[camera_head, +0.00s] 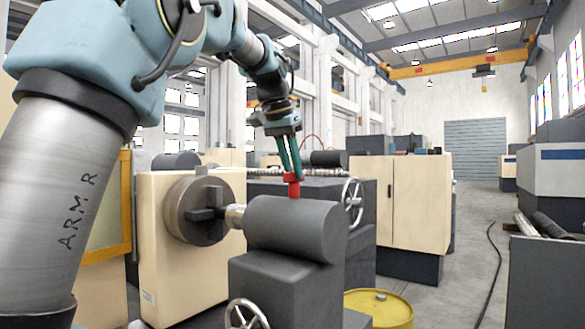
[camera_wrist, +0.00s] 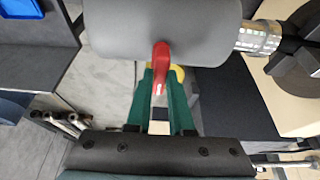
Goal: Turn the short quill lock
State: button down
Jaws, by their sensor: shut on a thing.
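The quill lock is a short red lever (camera_head: 292,183) on top of the grey tailstock barrel (camera_head: 300,225). In the wrist view the red lever (camera_wrist: 161,58) hangs over the side of the grey barrel (camera_wrist: 120,25), its end pointing toward my gripper. My gripper (camera_head: 291,173) comes down from above with its green fingers. In the wrist view my gripper (camera_wrist: 163,78) has one finger on each side of the lever's end and is shut on it. The fingers hide part of the lever in the head view.
A chuck (camera_head: 200,210) faces the barrel's silver quill (camera_head: 235,215) on the left. Handwheels (camera_head: 352,200) (camera_head: 246,315) stand beside and below the barrel. A yellow drum (camera_head: 380,308) stands on the floor at front. The aisle (camera_head: 470,240) at right is open, with a cable across it.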

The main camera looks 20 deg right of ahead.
jog(key=shift+r, duration=0.1)
dwell(0.3)
jog(key=m+p, duration=0.1)
jog(key=m+g+p, duration=0.1)
jog(key=m+p, duration=0.1)
jog(key=shift+w+a+r+m, duration=0.1)
jog(key=shift+w+m, duration=0.1)
jog(key=shift+m, duration=0.1)
jog(key=m+g+p, duration=0.1)
jog(key=m+p, duration=0.1)
jog(key=m, duration=0.1)
jog(key=m+g+p, duration=0.1)
jog(key=m+p, duration=0.1)
jog(key=m, duration=0.1)
jog(key=shift+w+g, duration=0.15)
jog(key=shift+g, duration=0.25)
jog(key=m+g+p, duration=0.1)
jog(key=m+p, duration=0.3)
jog(key=m, duration=0.1)
jog(key=shift+m+g+y, duration=0.3)
jog(key=shift+g+y, duration=0.1)
jog(key=shift+w+d+m+g+y+p, duration=0.15)
jog(key=shift+m+y+p, duration=0.1)
jog(key=shift+m+p, duration=0.35)
jog(key=shift+s+d+m+g+y+p, duration=0.15)
jog(key=shift+m+y+p, duration=0.15)
jog(key=shift+m, duration=0.5)
jog(key=shift+a, duration=0.1)
